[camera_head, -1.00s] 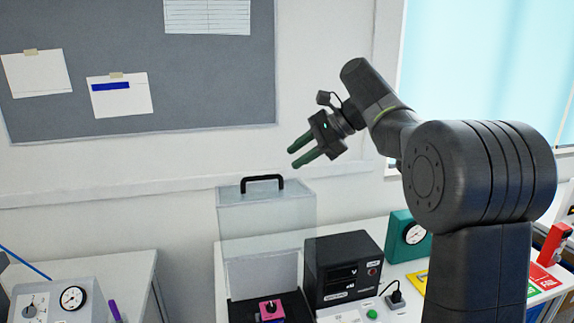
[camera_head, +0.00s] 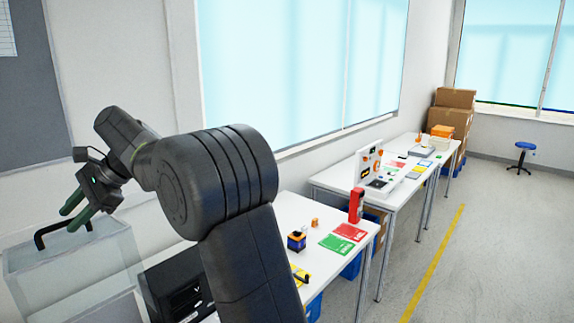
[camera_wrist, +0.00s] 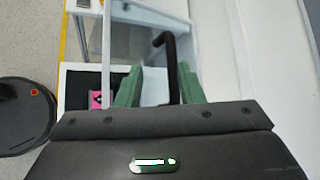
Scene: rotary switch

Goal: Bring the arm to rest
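My gripper (camera_head: 71,218) has two green fingers and hangs in the air at the left of the head view, with my arm folded behind it. Just below the fingers is a clear cover (camera_head: 75,262) with a black handle (camera_head: 62,230). Whether the fingers clear the handle in depth is hard to tell. In the wrist view, part of a pink block (camera_wrist: 96,100) shows on a dark base, partly hidden by a finger.
A black box (camera_head: 182,290) stands beside the cover, partly behind my arm. White tables (camera_head: 300,212) run along the window wall with a red device (camera_head: 356,205) and a white panel (camera_head: 366,165). Open floor (camera_head: 480,250) lies at the right, with a blue stool (camera_head: 522,150).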

